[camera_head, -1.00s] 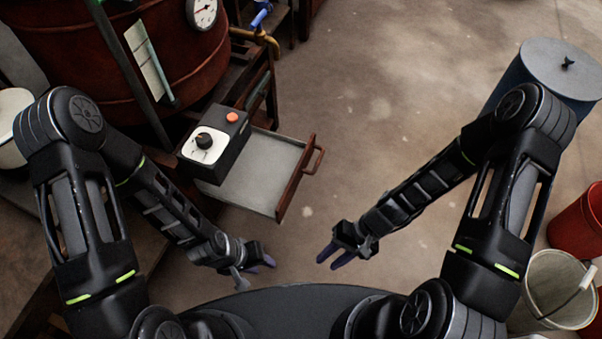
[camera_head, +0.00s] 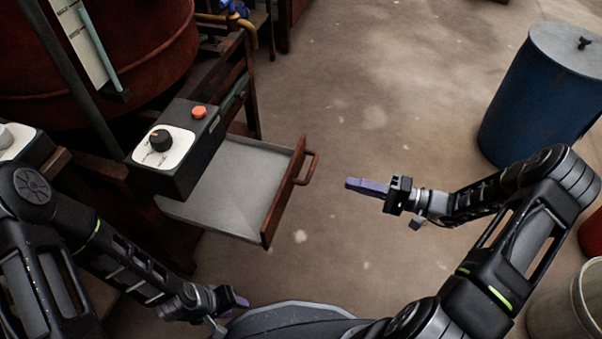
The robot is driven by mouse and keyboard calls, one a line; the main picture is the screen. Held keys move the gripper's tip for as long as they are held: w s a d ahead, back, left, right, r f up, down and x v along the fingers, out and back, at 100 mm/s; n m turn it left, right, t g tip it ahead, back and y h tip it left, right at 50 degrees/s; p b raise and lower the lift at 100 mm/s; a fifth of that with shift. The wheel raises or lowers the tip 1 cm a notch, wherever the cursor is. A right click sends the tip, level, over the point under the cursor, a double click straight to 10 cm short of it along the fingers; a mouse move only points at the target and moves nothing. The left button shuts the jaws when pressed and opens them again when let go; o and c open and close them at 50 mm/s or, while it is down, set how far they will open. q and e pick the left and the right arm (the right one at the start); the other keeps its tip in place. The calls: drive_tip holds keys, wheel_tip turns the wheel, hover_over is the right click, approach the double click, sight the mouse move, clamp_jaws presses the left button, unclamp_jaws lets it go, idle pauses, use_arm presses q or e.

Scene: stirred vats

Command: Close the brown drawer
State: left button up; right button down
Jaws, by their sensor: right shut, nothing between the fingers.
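The brown drawer (camera_head: 284,193) is pulled out from under the bench, with its grey inside bare and its front facing right. Its handle (camera_head: 308,168) is a reddish-brown bar on the front. My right gripper (camera_head: 350,184) is shut and empty, to the right of the handle, pointing left at it with a gap between. My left gripper (camera_head: 238,301) is low in the picture, below the drawer and apart from it; its fingers are seen too edge-on to tell whether they are open.
A black control box (camera_head: 181,149) with a dial and an orange button sits above the drawer. A large rust-red vat (camera_head: 150,50) stands behind it. A blue drum (camera_head: 530,100) stands at the right. The floor right of the drawer is clear.

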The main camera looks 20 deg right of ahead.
sight(291, 169)
drive_tip(key=shift+a, duration=0.15)
